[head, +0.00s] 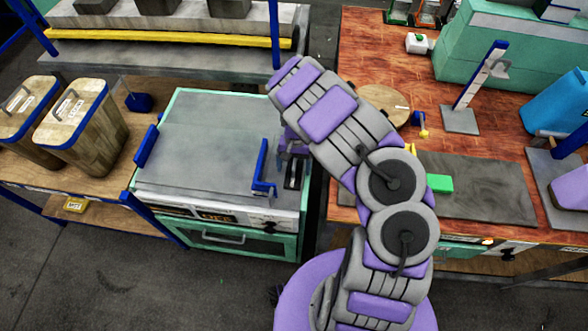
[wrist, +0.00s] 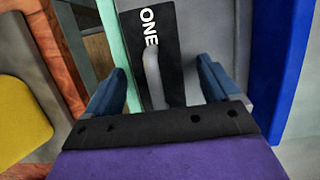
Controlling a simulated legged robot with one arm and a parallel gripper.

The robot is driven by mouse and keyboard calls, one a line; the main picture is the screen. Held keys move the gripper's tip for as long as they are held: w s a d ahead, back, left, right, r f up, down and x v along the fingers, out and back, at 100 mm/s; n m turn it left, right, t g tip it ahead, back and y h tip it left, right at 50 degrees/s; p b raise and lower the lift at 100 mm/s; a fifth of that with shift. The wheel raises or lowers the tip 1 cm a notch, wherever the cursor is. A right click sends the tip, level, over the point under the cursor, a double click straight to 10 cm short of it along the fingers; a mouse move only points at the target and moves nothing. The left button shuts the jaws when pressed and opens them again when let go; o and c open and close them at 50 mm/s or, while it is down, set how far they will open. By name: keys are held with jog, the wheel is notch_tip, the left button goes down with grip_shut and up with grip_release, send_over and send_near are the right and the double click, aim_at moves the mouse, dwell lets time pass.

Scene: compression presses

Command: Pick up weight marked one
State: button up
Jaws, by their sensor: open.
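The weight marked ONE shows in the wrist view as a dark plate (wrist: 131,42) with white lettering and a grey upright handle (wrist: 153,75). My gripper (wrist: 161,78) is open, with one blue finger on each side of the handle. The handle stands between the fingers, and I see a gap on both sides. In the head view my gripper (head: 292,165) is low at the right edge of the grey-topped press (head: 212,140), partly hidden by my arm. I cannot make out the weight clearly there.
A blue bracket (head: 265,172) stands close to the left of my gripper. A reddish wooden table (head: 375,60) with a green block (head: 440,183) and tools is at right. Wooden bins (head: 85,130) stand at left. A yellow-barred shelf (head: 170,40) is behind.

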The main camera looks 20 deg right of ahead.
jog(key=shift+f, duration=0.2)
jog(key=shift+d, duration=0.1)
jog(key=shift+c, duration=1.3)
grip_shut()
